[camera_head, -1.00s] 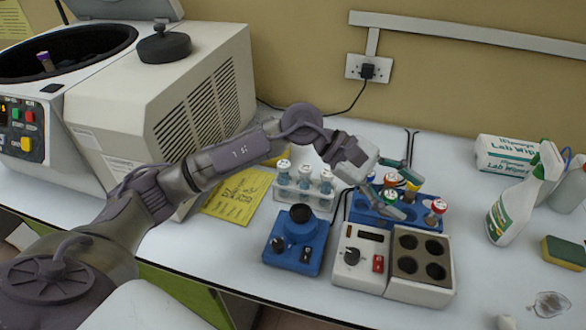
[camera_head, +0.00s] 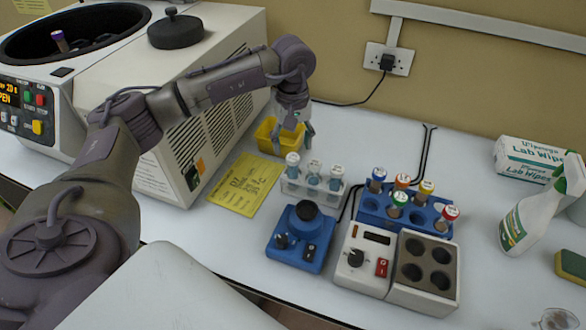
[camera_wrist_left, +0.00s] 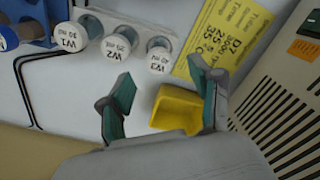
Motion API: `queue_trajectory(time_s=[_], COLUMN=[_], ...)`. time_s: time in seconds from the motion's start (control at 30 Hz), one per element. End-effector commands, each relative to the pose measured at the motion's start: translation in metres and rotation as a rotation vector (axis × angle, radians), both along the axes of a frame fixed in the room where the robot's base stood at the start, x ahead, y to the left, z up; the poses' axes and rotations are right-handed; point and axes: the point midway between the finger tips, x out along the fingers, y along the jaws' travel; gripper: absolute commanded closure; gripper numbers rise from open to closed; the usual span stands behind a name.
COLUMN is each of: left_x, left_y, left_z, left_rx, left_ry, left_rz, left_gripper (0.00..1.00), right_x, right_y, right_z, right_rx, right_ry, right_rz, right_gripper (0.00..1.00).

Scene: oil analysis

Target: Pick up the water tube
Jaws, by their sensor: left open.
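Three water tubes with white caps stand upright in a clear rack (camera_head: 312,190). The tube nearest the yellow note (camera_head: 292,163) shows a 40 ml cap in the left wrist view (camera_wrist_left: 158,55). The middle tube (camera_head: 314,170) reads W2, 35 ml, in that view (camera_wrist_left: 115,46). The far tube (camera_head: 336,176) reads W1, 30 ml (camera_wrist_left: 68,35). My left gripper (camera_head: 292,135) is open and empty behind the rack's left end, above a small yellow container (camera_head: 265,137). In the left wrist view its fingers (camera_wrist_left: 165,90) are spread apart. My right gripper is out of view.
A blue rack (camera_head: 373,214) with several coloured-cap tubes stands right of the water tubes. A blue mixer (camera_head: 297,250) and a white heater block (camera_head: 425,285) stand in front. The centrifuge (camera_head: 215,55) is at the left, a spray bottle (camera_head: 530,220) at the right.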

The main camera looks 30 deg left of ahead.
Motion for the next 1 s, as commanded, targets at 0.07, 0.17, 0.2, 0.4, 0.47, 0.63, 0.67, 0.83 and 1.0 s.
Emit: queue_trajectory(time_s=[0.07,0.17,0.2,0.4,0.47,0.63,0.67,0.83,1.0], left_x=[0.000,0.000,-0.001,-0.001,0.000,0.000,0.000,0.000,0.000], left_y=[0.000,-0.001,-0.001,-0.001,-0.001,-0.001,-0.001,-0.001,-0.001], left_z=[-0.005,-0.011,-0.014,-0.045,-0.052,-0.060,-0.060,-0.060,-0.060], left_rx=[-0.001,-0.001,0.000,-0.002,-0.001,-0.002,-0.002,-0.002,-0.002], left_ry=[0.000,0.002,0.003,0.003,0.002,-0.001,-0.001,-0.001,-0.001], left_rz=[-0.001,-0.001,-0.001,0.000,0.000,-0.001,-0.001,-0.001,-0.001], left_gripper=[0.36,0.36,0.36,0.36,0.36,0.36,0.36,0.46,0.74], right_x=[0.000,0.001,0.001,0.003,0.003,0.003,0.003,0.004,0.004], right_y=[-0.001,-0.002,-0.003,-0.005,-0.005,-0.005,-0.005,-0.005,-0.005], right_z=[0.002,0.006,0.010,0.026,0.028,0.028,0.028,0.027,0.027], right_rx=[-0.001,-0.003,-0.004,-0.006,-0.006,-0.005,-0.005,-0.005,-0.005], right_ry=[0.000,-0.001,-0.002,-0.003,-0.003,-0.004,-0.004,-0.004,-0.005], right_rz=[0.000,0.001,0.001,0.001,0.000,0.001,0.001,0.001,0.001], right_gripper=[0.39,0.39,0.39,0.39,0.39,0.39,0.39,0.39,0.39])
